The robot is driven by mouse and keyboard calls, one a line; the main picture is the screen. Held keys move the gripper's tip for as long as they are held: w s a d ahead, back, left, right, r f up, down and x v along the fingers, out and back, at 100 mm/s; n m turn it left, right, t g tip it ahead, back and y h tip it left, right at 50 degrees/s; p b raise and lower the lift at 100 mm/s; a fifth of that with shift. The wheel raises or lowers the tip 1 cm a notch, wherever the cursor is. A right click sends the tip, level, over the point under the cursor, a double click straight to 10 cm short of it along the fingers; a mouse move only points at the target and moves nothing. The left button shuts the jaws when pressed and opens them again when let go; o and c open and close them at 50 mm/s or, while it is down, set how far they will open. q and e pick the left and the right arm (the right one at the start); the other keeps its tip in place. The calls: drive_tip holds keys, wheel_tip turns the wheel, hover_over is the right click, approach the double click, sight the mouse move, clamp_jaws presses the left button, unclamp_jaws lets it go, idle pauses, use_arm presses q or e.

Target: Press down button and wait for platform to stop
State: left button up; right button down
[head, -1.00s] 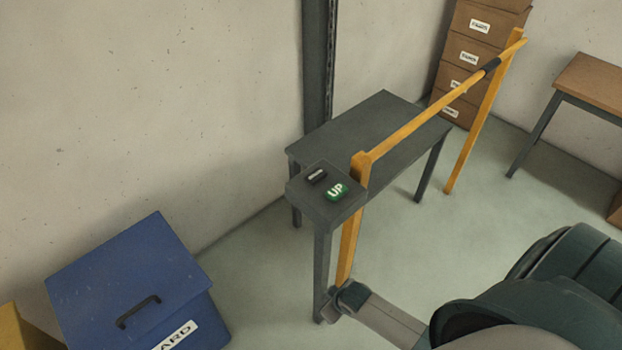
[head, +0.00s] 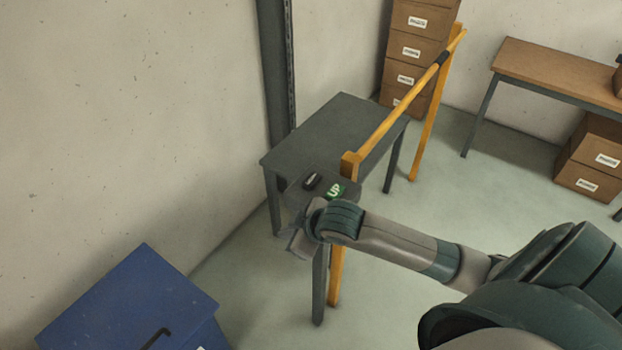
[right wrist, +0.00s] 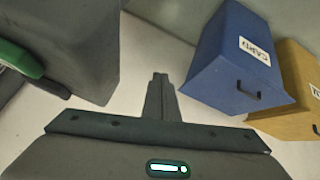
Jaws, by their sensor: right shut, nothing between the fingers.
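A small grey control panel sits at the near corner of a dark grey table (head: 335,130). It carries a green UP button (head: 337,191) and a black button (head: 312,180) whose label I cannot read. My right gripper (head: 297,243) is just in front of the panel, lower in the picture, and covers part of it. In the right wrist view my right gripper (right wrist: 160,80) is shut and empty, with its fingers together. The green button (right wrist: 18,58) shows at that view's left edge. My left gripper is not in view.
A yellow rail (head: 400,98) on posts runs along the table's right side. A blue lidded bin (head: 130,295) stands at lower left; a yellow bin (right wrist: 300,75) is beside it. Cardboard boxes (head: 415,50) and a brown table (head: 560,72) stand behind. Floor between is clear.

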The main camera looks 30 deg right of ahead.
sight(315, 182)
drive_tip(key=shift+n+t, duration=0.4)
drive_tip(key=shift+n, duration=0.5)
drive_tip(key=w+d+r, duration=0.1)
drive_tip(key=r, duration=0.2)
drive_tip(key=w+d+r, duration=0.1)
drive_tip(key=r, duration=0.2)
drive_tip(key=w+d+r, duration=0.1)
drive_tip(key=r, duration=0.2)
drive_tip(key=shift+w+d+r, duration=0.15)
drive_tip(key=shift+w+r, duration=0.05)
drive_tip(key=shift+w, duration=0.2)
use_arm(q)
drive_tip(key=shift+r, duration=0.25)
use_arm(e)
drive_tip(key=w+d+r+h, duration=0.1)
drive_tip(key=d+r, duration=0.7)
drive_tip(key=r, duration=0.2)
drive_tip(key=shift+w+d+r+n+t, duration=0.2)
drive_tip(key=shift+d+r+n+t, duration=0.05)
drive_tip(key=shift+r+n+t, duration=0.05)
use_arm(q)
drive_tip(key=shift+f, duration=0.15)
use_arm(e)
drive_tip(key=shift+f, duration=0.15)
